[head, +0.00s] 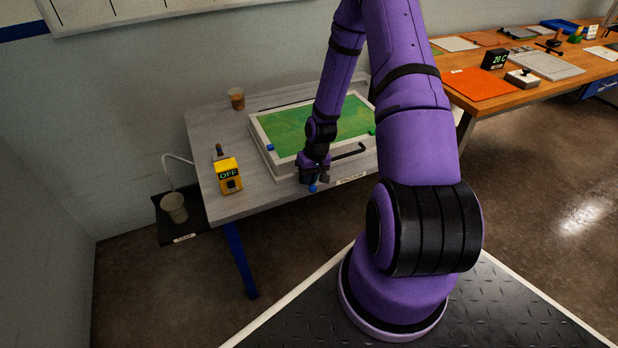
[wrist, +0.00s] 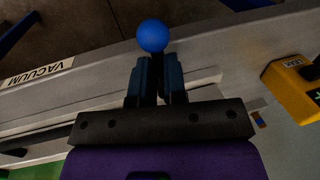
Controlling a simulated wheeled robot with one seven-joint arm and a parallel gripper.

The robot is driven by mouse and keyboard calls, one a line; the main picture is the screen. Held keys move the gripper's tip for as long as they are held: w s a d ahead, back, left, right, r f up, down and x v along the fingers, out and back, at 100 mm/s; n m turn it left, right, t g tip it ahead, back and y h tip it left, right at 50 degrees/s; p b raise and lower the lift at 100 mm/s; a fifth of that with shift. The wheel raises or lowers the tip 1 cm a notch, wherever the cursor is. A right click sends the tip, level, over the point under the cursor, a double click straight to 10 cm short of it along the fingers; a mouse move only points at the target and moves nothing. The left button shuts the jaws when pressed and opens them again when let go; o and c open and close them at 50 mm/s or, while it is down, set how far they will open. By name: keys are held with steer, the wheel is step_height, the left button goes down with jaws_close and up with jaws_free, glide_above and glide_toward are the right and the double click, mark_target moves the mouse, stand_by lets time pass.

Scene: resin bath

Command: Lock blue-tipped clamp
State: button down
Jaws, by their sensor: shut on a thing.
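The blue-tipped clamp shows its round blue tip (head: 312,188) at the front edge of the grey table, just below my gripper. In the wrist view the blue ball (wrist: 152,35) sticks out beyond my fingertips, with a dark lever running back between the fingers. My gripper (wrist: 155,78) is shut on this lever. In the head view my gripper (head: 314,176) is at the near side of the white frame (head: 284,158). The clamp's base and pad are hidden behind my gripper, so I cannot tell whether it is locked.
The white frame surrounds a green panel (head: 285,128) on the table (head: 210,130). A yellow box reading OFF (head: 228,176) stands at left. A brown cup (head: 236,98) is behind. A black handle (head: 349,151) lies right of my gripper. A wooden bench (head: 540,88) stands further right.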

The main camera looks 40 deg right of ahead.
steer(key=shift+s+a+f, duration=0.1)
steer(key=shift+s+a, duration=0.1)
steer(key=shift+s, duration=0.2)
steer(key=c, duration=1.2)
jaws_free()
steer(key=shift+o, duration=0.2)
steer(key=shift+w, duration=0.1)
steer(key=shift+d, duration=0.1)
step_height(320, 180, up, 11)
steer(key=d, duration=0.2)
steer(key=shift+s+f, duration=0.15)
steer(key=shift+s, duration=0.1)
